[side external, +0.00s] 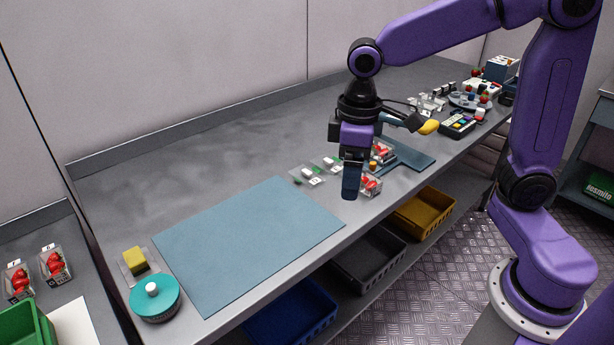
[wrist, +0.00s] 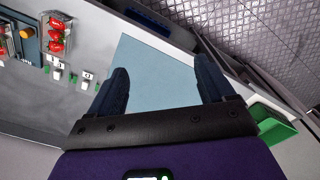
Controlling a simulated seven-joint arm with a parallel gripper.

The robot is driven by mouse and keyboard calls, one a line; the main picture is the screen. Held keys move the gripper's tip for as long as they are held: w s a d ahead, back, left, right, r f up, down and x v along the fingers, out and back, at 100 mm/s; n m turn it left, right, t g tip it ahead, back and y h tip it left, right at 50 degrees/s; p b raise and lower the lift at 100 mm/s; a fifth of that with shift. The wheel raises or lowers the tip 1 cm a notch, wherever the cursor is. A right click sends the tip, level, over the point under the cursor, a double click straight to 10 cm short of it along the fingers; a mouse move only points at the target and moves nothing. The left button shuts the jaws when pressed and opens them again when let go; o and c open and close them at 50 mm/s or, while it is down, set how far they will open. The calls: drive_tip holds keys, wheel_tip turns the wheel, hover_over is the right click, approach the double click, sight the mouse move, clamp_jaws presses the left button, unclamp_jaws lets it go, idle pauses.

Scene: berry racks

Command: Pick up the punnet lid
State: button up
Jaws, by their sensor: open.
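My gripper (side external: 351,185) points down above the bench, beside the strawberry punnets. In the wrist view, its two dark fingers (wrist: 162,82) are spread wide with nothing between them. Two small, clear, flat pieces with white blocks on them, which look like punnet lids, lie past the mat's far right corner: one nearer the mat (side external: 314,181) and one beyond it (side external: 338,170). They also show left of the fingers in the wrist view (wrist: 84,84). I cannot tell for sure which is the lid. A clear punnet of strawberries (side external: 371,184) stands just right of the gripper, partly hidden by it.
A blue-grey mat (side external: 250,240) covers the front of the bench and is bare. A teal round pot (side external: 155,303) and a yellow block (side external: 134,260) stand at its left end. A dark blue board (side external: 412,157) lies right of the gripper.

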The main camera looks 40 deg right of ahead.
drive_tip(key=w+d+m, duration=0.3)
drive_tip(key=w+m, duration=0.1)
drive_tip(key=w, duration=1.2)
drive_tip(key=m, duration=0.4)
hover_over(308, 172)
wheel_tip(308, 172, down, 14)
drive_tip(key=shift+w+d+f, duration=0.1)
drive_tip(key=shift+f, duration=0.05)
drive_tip(key=shift+s+f, duration=0.2)
drive_tip(key=shift+f, duration=2.4)
drive_tip(key=c, duration=0.9)
